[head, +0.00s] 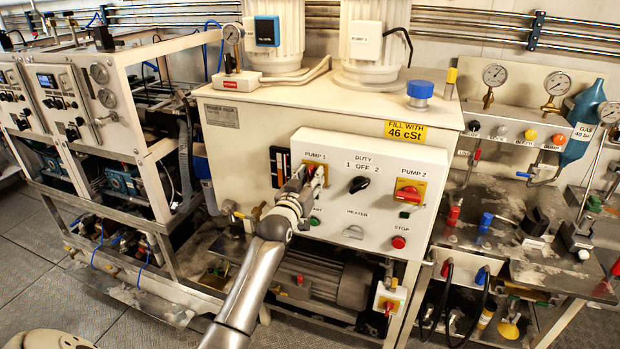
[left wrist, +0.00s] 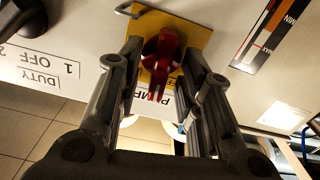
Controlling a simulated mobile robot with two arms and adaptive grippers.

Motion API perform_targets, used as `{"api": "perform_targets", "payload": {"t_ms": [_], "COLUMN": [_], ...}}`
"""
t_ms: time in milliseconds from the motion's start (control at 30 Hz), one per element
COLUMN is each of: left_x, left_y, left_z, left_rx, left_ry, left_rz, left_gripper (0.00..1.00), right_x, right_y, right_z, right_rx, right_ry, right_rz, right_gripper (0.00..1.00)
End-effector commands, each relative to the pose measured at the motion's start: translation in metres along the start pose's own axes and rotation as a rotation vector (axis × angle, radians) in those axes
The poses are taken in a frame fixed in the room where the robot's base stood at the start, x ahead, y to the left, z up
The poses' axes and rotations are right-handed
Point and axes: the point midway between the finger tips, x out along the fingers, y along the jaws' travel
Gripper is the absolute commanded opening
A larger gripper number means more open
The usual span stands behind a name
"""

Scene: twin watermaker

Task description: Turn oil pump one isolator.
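The oil pump one isolator (head: 317,165) is under the PUMP 1 label on the white control panel (head: 345,215), mostly hidden by my left gripper (head: 303,180) in the head view. In the left wrist view the isolator shows as a red handle (left wrist: 164,62) on a yellow plate (left wrist: 190,28). The handle's narrow end points down in that picture. My left gripper (left wrist: 163,62) is open, with one finger on each side of the handle. Gaps show between the fingers and the handle; I see no clear contact. My right gripper is not in view.
The black DUTY switch (head: 358,184) sits right of the isolator, and the red PUMP 2 isolator (head: 408,195) is farther right. A red STOP button (head: 398,242) is lower on the panel. An electric motor (head: 325,280) lies below the panel.

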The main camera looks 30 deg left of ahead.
Motion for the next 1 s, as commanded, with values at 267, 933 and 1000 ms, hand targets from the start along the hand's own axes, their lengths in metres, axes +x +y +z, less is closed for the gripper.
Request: {"api": "perform_targets", "payload": {"t_ms": [267,933,1000], "left_x": [-0.0002,0.0000,-0.0001], "left_y": [0.0000,0.0011,0.0011], "left_z": [-0.0003,-0.0001,-0.0001], "left_rx": [0.000,0.136,0.136], "left_ry": [0.000,0.000,0.000], "left_rz": [0.000,0.000,0.000], "left_gripper": [0.07,0.00,0.21], "right_x": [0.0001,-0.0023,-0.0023], "right_y": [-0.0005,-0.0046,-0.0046], "right_z": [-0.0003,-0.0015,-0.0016], "right_rx": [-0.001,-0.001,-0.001], "right_ry": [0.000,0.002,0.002], "right_rz": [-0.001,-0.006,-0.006], "right_gripper": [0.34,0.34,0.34]}}
